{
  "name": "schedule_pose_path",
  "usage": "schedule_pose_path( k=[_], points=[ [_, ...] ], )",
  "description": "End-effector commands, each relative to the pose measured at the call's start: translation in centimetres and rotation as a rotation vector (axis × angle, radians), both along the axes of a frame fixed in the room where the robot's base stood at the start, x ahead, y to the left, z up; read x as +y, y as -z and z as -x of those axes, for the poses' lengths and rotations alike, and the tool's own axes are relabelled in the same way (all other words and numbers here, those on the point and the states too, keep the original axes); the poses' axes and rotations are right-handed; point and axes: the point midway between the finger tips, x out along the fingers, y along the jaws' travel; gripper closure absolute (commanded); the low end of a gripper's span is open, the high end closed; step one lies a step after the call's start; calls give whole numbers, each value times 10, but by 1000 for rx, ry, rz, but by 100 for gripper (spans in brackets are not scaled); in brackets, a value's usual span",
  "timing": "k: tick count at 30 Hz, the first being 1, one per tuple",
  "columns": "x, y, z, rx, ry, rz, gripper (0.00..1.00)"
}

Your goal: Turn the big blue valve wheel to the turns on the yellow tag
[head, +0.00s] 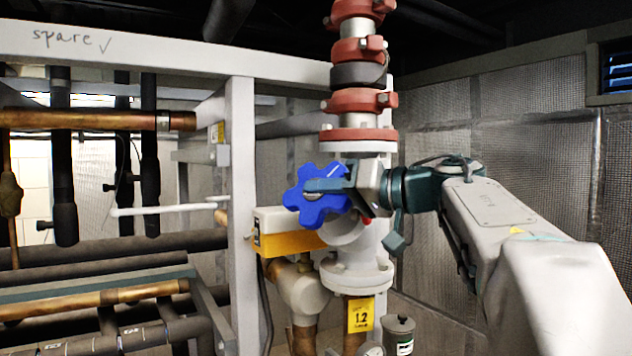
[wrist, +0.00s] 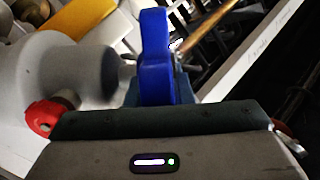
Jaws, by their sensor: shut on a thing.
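The big blue valve wheel (head: 305,203) has a lobed rim and sits on the front of a white valve body on the vertical pipe. My gripper (head: 328,186) reaches in from the right and is shut on the wheel's rim. In the wrist view the blue wheel (wrist: 154,60) stands edge-on between the jaws. The fingers hide part of the wheel's upper right. The yellow tag (head: 361,315) hangs below the valve on the lower pipe and reads 1.2, with smaller print under it that I cannot read.
Red pipe couplings (head: 360,102) stack above the valve. A yellow and white box (head: 287,232) sits just left of and below the wheel. A white rack post (head: 241,200) stands further left. A grey canister (head: 398,334) stands at the bottom, right of the tag.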

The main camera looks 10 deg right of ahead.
Motion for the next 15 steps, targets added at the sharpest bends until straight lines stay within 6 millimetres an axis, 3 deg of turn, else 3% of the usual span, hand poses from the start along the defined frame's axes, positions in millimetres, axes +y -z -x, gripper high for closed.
schedule_pose_path(
  k=[15],
  points=[
    [-1,-4,-5,205,-190,219,100]
  ],
)
